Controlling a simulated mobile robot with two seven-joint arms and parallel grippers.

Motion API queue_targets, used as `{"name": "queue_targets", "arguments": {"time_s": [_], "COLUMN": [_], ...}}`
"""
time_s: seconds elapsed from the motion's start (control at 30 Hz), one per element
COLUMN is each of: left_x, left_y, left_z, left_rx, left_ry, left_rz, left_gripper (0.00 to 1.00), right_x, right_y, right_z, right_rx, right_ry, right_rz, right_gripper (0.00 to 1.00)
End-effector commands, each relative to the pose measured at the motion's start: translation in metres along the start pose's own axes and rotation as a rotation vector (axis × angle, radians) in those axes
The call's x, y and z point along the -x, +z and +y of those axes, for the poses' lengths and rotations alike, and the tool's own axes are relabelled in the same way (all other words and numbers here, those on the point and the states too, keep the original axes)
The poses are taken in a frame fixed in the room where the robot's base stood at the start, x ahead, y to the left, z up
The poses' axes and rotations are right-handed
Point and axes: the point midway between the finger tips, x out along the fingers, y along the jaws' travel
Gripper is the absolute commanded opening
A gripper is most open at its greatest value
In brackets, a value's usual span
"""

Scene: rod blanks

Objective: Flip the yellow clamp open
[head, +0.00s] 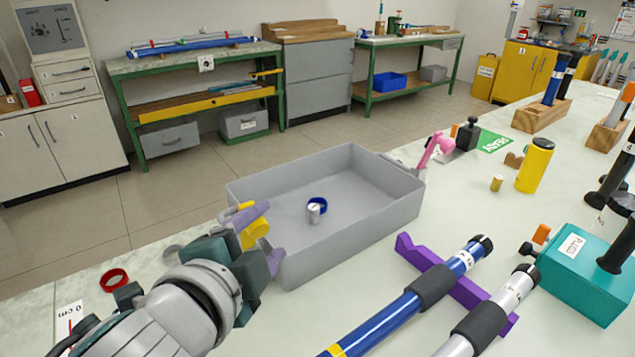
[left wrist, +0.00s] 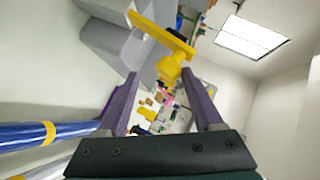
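The yellow clamp (head: 256,231) is at the left end of the grey bin (head: 330,240), partly hidden by my left gripper. My right gripper is not in view.
A pink clamp (head: 433,150) stands at the bin's far right corner. Inside the bin are a blue ring (head: 318,202) and a small metal cylinder (head: 314,213). A blue rod (head: 400,310) and a silver rod (head: 500,310) rest on a purple holder (head: 412,252). A red ring (head: 114,280) lies left.

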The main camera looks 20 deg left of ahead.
Motion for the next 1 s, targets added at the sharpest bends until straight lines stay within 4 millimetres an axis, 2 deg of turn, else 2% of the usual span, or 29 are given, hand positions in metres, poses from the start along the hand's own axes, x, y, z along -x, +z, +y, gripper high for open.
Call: {"name": "queue_targets", "arguments": {"time_s": [0.03, 0.3, 0.43, 0.6, 1.0], "left_x": [0.010, 0.061, 0.077, 0.086, 0.086], "left_y": [0.008, 0.002, 0.000, -0.002, -0.003], "left_z": [0.003, 0.000, 0.000, -0.001, -0.002], "left_rx": [0.001, 0.001, 0.000, 0.000, 0.002], "left_ry": [0.013, 0.004, 0.001, -0.003, -0.004], "left_rz": [-0.022, -0.007, -0.003, 0.000, 0.002], "left_gripper": [0.63, 0.63, 0.63, 0.63, 0.63], "right_x": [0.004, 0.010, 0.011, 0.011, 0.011], "right_y": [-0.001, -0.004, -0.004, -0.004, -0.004], "right_z": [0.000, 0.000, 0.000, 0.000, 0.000], "right_rx": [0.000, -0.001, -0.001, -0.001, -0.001], "right_ry": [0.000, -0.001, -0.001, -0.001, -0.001], "right_rz": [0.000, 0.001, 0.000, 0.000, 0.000], "right_gripper": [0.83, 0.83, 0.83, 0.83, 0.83]}}
